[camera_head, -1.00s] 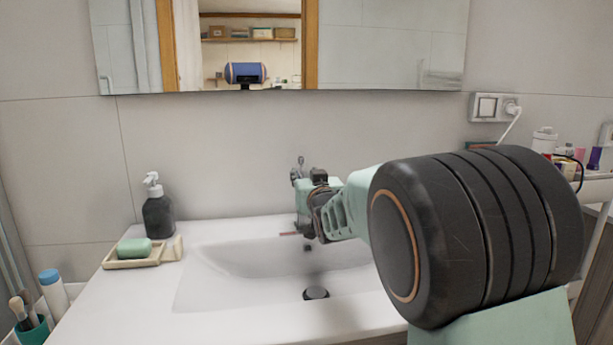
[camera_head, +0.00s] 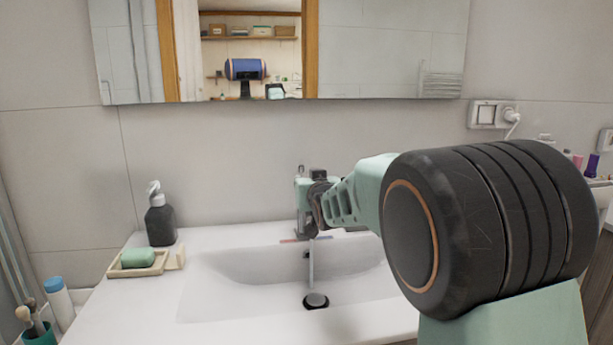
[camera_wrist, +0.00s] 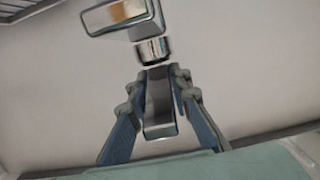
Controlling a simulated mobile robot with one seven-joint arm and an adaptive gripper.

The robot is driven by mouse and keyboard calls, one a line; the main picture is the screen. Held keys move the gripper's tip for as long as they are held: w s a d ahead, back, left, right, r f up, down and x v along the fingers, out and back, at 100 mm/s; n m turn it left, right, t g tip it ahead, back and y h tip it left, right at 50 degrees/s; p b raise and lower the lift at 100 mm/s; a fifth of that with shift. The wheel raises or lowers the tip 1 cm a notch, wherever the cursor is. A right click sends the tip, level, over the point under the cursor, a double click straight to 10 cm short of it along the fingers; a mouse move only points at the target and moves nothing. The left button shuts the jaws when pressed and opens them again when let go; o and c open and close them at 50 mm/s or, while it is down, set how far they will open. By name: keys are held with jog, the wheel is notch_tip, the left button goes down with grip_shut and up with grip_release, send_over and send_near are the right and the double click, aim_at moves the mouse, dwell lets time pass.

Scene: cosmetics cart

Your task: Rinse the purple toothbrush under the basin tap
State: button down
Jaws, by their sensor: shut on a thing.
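My gripper (camera_head: 306,200) is at the tap behind the basin (camera_head: 225,288). In the wrist view my gripper (camera_wrist: 161,85) has its two fingers shut on the tap's metal lever (camera_wrist: 158,122), with the chrome tap body (camera_wrist: 120,14) beyond. In the head view the tap is mostly hidden behind my gripper. A thin pale stream of water (camera_head: 311,265) falls into the basin above the dark drain (camera_head: 316,300). I cannot make out the purple toothbrush for certain in either view.
A thin red and blue strip (camera_head: 291,241) shows at the basin's back edge; I cannot tell what it is. A dark soap dispenser (camera_head: 160,222) and a green soap (camera_head: 137,258) in a dish stand left. A brush cup (camera_head: 38,334) is front left. A mirror hangs above.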

dwell(0.3)
jog(key=c, duration=1.8)
grip_release()
jog(key=shift+o, duration=0.2)
jog(key=v, duration=1.2)
jog(key=shift+r, duration=0.1)
